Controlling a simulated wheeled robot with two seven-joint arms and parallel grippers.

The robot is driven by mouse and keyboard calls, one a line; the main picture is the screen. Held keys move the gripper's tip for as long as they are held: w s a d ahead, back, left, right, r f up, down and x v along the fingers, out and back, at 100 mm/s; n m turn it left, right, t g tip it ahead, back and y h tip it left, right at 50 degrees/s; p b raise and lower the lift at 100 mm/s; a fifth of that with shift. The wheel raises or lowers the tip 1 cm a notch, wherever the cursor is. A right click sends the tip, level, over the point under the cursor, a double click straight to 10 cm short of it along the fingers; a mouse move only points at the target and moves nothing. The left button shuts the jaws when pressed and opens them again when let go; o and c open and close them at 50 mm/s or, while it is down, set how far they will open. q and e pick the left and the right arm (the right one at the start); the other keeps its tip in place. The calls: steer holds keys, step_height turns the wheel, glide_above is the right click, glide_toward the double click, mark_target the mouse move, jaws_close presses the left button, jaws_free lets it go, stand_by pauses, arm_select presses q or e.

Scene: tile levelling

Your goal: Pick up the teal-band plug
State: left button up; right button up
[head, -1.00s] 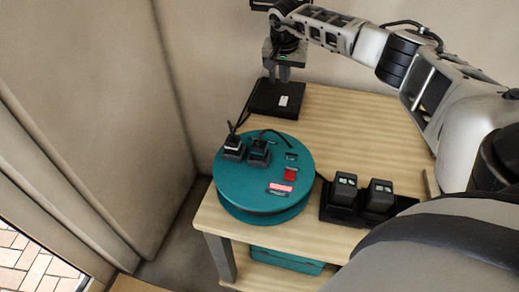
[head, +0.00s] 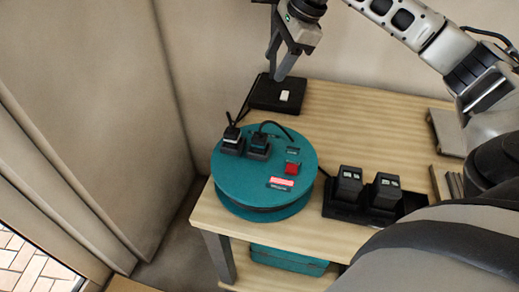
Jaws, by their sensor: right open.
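Two black plugs with cords stand side by side on top of a round teal cable reel (head: 235,187). The left plug (head: 232,141) shows a pale band. The right plug (head: 258,146) looks dark with a teal tint, but its band is too small to read surely. My right gripper (head: 279,76) is open and empty, pointing down. In the picture it overlaps the back edge of a black box, behind and right of the plugs and apart from them. My left gripper is not in view.
The black box (head: 264,95) with a white switch stands behind the reel. A black charger (head: 343,209) with two battery-like blocks stands to the right. The reel has a red button (head: 292,168). The wooden table (head: 345,125) is bare at centre. A teal case (head: 290,260) lies below.

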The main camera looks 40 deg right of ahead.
steer(key=s+a+r+m+b, duration=0.1)
steer(key=s+a+r+m, duration=0.15)
steer(key=s, duration=0.35)
steer(key=s+a+r+m+b, duration=0.1)
steer(key=s+a+r+m, duration=0.1)
steer(key=s+a+m, duration=0.35)
steer(key=n, duration=0.2)
glide_above(260, 136)
steer(key=s+d, duration=0.1)
steer(key=s, duration=0.1)
step_height(260, 136, down, 11)
steer(key=shift+r, duration=0.2)
steer(key=x, duration=0.4)
steer(key=shift+w+d+f, duration=0.1)
steer(key=shift+w+f, duration=0.05)
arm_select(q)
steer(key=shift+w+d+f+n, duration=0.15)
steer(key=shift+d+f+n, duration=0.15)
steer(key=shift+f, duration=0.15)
arm_select(e)
jaws_close()
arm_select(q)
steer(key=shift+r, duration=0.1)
